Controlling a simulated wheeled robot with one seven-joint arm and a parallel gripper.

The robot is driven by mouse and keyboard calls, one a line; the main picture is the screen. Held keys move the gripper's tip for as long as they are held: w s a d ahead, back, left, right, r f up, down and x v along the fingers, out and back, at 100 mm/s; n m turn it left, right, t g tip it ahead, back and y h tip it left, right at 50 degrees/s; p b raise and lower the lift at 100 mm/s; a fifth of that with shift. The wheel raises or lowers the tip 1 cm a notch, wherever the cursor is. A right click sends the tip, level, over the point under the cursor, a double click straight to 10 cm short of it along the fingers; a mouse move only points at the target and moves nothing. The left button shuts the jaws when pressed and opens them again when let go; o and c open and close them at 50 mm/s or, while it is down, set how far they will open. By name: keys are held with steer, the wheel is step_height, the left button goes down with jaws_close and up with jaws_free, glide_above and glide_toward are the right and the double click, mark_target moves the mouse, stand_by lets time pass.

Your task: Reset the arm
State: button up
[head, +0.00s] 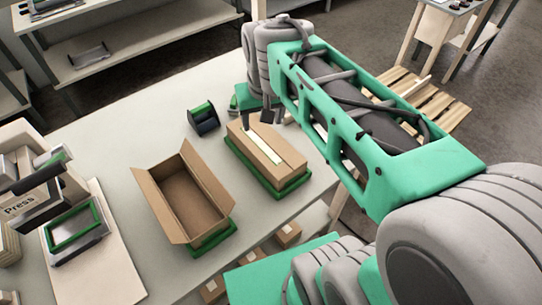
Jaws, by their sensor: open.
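My arm reaches in from the right, with green and grey links. My gripper (262,118) points down just above the far end of a closed cardboard box (283,172). Its dark fingers are apart, and I see nothing held between them. A pale strip of tape runs along the top of the closed box, which sits on a green tray (262,184). I cannot tell whether a fingertip touches the box.
An open, empty cardboard box (190,196) stands on another green tray (226,236). A dark tape dispenser (203,119) stands behind it. A press (40,190) is at the left. The table (120,130) is clear at the back left. A wooden pallet (425,95) lies on the floor.

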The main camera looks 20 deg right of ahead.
steer(key=s+f+n, duration=0.1)
steer(key=s+f, duration=0.4)
steer(key=s, duration=0.3)
steer(key=shift+s+a, duration=0.15)
steer(key=shift+a, duration=0.3)
